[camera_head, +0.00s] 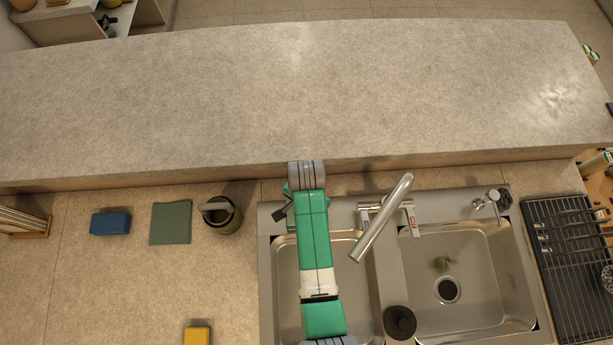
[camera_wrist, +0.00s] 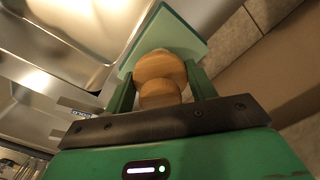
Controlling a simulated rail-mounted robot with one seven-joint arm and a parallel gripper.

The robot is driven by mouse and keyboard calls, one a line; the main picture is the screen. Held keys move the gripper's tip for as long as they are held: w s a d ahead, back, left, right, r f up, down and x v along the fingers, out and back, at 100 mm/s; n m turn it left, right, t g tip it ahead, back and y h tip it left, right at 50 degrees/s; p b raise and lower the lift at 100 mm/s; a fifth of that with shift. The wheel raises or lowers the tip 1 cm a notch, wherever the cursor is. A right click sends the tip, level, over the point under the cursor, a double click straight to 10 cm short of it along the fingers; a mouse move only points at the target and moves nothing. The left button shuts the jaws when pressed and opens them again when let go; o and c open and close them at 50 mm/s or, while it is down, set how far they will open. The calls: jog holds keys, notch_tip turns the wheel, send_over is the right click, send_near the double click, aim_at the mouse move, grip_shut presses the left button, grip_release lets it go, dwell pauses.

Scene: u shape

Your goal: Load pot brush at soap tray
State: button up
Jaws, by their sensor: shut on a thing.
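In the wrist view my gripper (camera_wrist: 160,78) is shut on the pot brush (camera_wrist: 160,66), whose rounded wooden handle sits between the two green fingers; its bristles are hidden. A pale green, square-edged piece (camera_wrist: 168,26), which looks like the soap tray, lies right behind the brush as seen from the wrist. I cannot tell whether they touch. In the head view my arm reaches over the left sink basin towards the back rim and hides the brush, the tray and most of the gripper.
The steel sink (camera_head: 265,275) has a faucet (camera_head: 382,218) close right of my arm. A dark pot (camera_head: 221,215), green cloth (camera_head: 171,222), blue sponge (camera_head: 110,223) and yellow sponge (camera_head: 197,335) lie left. A black rack (camera_head: 570,265) stands right. The raised counter (camera_head: 290,90) behind is bare.

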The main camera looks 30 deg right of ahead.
jog(key=shift+f+b, duration=0.65)
jog(key=shift+f, duration=0.45)
dwell(0.7)
jog(key=shift+r, duration=0.15)
dwell(0.4)
notch_tip(320, 180, up, 7)
jog(key=p, duration=0.7)
dwell(0.5)
